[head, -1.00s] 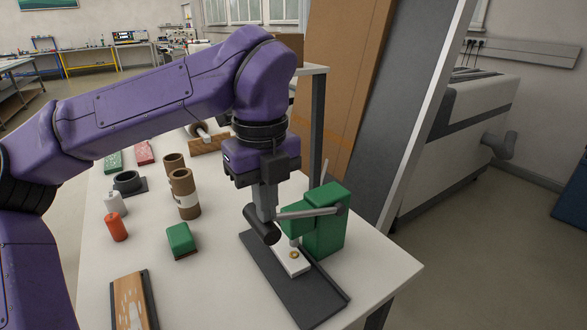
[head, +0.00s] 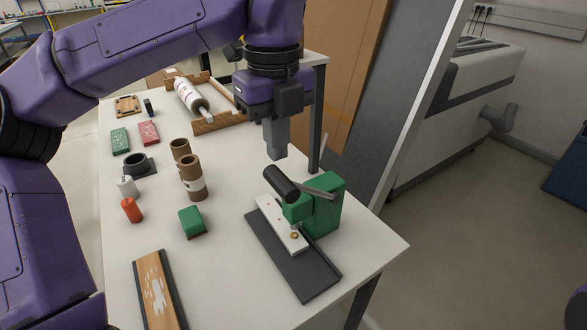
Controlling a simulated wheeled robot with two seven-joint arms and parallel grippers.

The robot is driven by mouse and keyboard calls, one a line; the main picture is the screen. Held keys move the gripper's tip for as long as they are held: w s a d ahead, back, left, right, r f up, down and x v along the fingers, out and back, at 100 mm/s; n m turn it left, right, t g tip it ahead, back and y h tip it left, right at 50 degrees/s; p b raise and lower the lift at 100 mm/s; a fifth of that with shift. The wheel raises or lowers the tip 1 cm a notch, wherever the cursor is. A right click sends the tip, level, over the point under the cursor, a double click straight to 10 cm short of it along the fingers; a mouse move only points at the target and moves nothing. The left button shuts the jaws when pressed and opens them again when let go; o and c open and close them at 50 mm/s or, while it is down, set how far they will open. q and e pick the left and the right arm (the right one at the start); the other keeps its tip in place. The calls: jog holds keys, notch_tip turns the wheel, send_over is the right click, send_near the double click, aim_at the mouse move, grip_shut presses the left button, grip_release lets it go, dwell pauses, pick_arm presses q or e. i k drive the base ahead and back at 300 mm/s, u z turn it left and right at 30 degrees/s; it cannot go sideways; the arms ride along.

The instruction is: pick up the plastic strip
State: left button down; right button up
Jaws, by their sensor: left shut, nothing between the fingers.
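The white plastic strip (head: 270,215) lies on the dark base plate (head: 300,272) of a green press (head: 325,207), partly under the press head. A brass-coloured ring sits on its near end, and small red marks show farther along it. The press lever slants up to a thick black handle (head: 281,184), which hides a little of the strip's far end. My left gripper (head: 277,155) points down, shut and empty, above and behind the handle. It appears apart from the handle and strip. My right gripper is out of view.
Left of the press stand a green block (head: 192,222), brown tubes (head: 193,178) and a red bottle (head: 131,210). A wooden board (head: 157,295) lies at the front left. The white table (head: 225,270) is clear between board and press.

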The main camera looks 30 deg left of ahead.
aim_at(295, 242)
jog(key=k, duration=1)
